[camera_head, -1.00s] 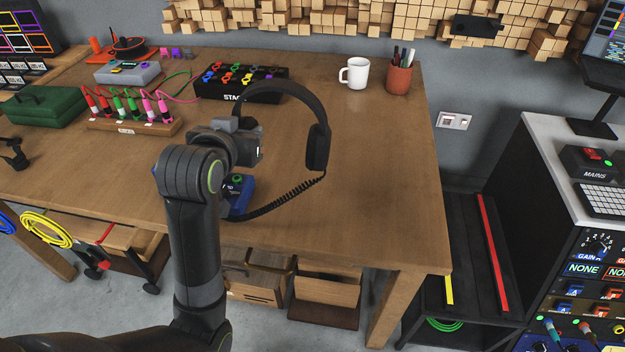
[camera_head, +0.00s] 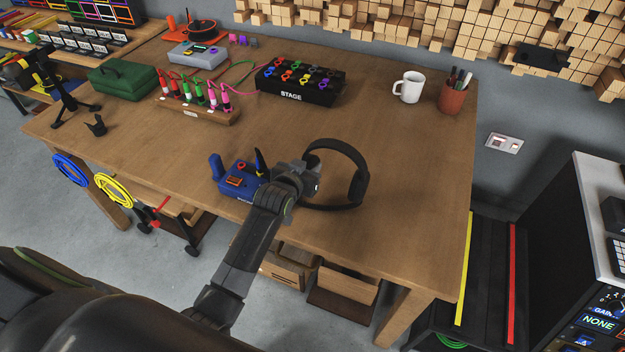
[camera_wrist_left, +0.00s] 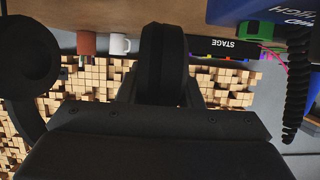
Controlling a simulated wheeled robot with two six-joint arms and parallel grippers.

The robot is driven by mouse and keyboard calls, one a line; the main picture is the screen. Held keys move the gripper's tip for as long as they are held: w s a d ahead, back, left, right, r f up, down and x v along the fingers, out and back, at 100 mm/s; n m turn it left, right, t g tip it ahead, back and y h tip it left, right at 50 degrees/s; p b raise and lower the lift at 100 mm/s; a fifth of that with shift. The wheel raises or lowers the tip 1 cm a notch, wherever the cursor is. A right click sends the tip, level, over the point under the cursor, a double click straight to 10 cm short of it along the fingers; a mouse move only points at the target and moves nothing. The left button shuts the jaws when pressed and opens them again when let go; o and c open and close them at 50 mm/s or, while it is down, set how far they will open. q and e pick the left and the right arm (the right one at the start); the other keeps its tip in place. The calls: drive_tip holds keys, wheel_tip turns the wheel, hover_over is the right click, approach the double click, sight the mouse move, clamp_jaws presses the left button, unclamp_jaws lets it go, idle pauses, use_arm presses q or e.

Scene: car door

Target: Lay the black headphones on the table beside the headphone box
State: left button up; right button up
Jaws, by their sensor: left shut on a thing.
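My left gripper (camera_head: 312,175) is shut on the black headphones (camera_head: 354,153), to the right of the blue headphone box (camera_head: 238,184). The band arcs up and right from the jaws, and one ear cup (camera_head: 359,188) hangs at its right end. In the left wrist view, part of the headphones (camera_wrist_left: 164,60) sits between the fingers and a round ear cup (camera_wrist_left: 30,65) is at the left. The blue box (camera_wrist_left: 245,10) and a coiled black cord (camera_wrist_left: 298,85) show at the right. Whether the headphones touch the table (camera_head: 410,190) cannot be told. My right gripper is out of view.
A black STAGE box (camera_head: 300,82), a wooden plug stand (camera_head: 197,108), a white mug (camera_head: 409,87) and a brown pen cup (camera_head: 453,97) stand farther back. The table's right part is clear. Its front edge is close to my arm.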

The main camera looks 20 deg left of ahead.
use_arm(q)
drive_tip(key=shift+f, duration=2.3)
drive_tip(key=o, duration=1.1)
drive_tip(key=shift+o, duration=0.2)
drive_tip(key=v, duration=1.2)
